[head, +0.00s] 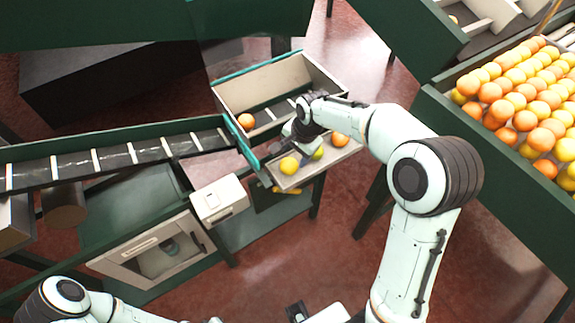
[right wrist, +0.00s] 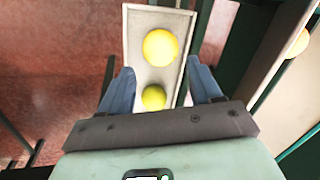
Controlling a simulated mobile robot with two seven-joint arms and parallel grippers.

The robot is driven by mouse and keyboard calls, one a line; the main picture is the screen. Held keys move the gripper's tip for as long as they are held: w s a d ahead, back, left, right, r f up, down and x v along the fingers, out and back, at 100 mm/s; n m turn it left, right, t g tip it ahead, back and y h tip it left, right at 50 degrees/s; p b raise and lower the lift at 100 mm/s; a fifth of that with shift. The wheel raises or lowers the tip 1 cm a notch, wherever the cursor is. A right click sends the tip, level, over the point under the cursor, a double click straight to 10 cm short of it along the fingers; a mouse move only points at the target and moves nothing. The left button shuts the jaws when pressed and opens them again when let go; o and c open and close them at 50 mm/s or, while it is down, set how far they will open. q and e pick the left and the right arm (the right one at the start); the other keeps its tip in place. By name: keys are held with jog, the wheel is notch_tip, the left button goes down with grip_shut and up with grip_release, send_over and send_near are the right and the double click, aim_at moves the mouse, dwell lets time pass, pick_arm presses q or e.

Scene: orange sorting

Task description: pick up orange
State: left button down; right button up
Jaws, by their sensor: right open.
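A shallow beige tray (head: 295,180) holds a yellow fruit (head: 289,166), a yellow-green fruit (head: 318,154) and an orange (head: 339,140). Another orange (head: 246,120) lies in the walled conveyor end behind it. My right gripper (head: 297,146) is over the tray, partly hiding it. In the right wrist view my right gripper (right wrist: 163,75) is open and empty. One yellow fruit (right wrist: 153,97) shows between its fingers, and another yellow fruit (right wrist: 160,47) lies just beyond the fingertips. Contact cannot be told. My left arm shows at the lower left, but its gripper is out of view.
A slatted conveyor (head: 110,157) runs in from the left to the beige-walled box (head: 262,84). A white control box (head: 219,200) stands beside the tray. A green-sided bin (head: 470,143) full of oranges and yellow fruit is at right. Red floor is open below the tray.

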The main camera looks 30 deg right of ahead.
aim_at(290, 163)
jog(key=x, duration=0.7)
jog(key=shift+w+f, duration=0.1)
jog(key=shift+f, duration=0.15)
jog(key=c, duration=0.7)
